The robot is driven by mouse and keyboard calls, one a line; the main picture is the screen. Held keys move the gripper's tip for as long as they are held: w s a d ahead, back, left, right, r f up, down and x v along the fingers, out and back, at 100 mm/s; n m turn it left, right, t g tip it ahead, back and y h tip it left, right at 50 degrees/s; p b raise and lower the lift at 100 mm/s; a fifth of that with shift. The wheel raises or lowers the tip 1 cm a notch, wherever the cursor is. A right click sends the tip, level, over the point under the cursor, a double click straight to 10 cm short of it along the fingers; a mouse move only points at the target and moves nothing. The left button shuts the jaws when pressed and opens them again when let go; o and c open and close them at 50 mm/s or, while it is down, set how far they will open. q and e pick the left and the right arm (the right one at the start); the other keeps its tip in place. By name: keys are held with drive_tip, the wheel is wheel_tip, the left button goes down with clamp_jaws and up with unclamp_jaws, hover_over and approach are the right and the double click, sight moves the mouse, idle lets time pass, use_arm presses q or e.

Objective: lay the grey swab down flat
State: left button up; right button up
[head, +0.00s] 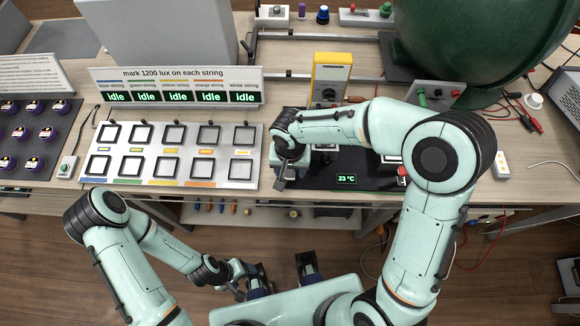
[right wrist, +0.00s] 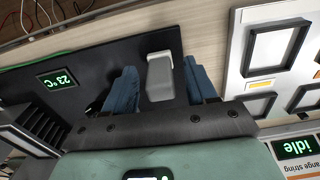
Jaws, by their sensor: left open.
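A pale grey block-shaped piece (right wrist: 160,78) lies between the two blue fingers of my right gripper (right wrist: 163,85) in the right wrist view. It looks like the grey swab, but I cannot tell for sure. A narrow gap shows between it and each finger, so the fingers stand apart around it. In the head view my right gripper (head: 287,178) points down at the left edge of the black mat (head: 318,181), and the swab cannot be made out there. My left gripper (head: 247,283) is open and empty, low in front of the bench.
A white panel (head: 253,137) with square frames lies just left of my right gripper. A sign with idle displays (head: 178,86) stands behind it. A yellow meter (head: 331,75), a dark green sphere (head: 475,40) and a 23 °C display (head: 346,179) are nearby.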

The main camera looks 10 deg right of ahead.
drive_tip(key=shift+r, duration=0.1)
drive_tip(key=shift+r, duration=0.25)
wheel_tip(320, 180, up, 12)
drive_tip(key=p, duration=0.1)
drive_tip(key=shift+f+p, duration=0.15)
drive_tip(key=shift+p, duration=0.2)
drive_tip(key=shift+s+f, duration=0.1)
idle(0.3)
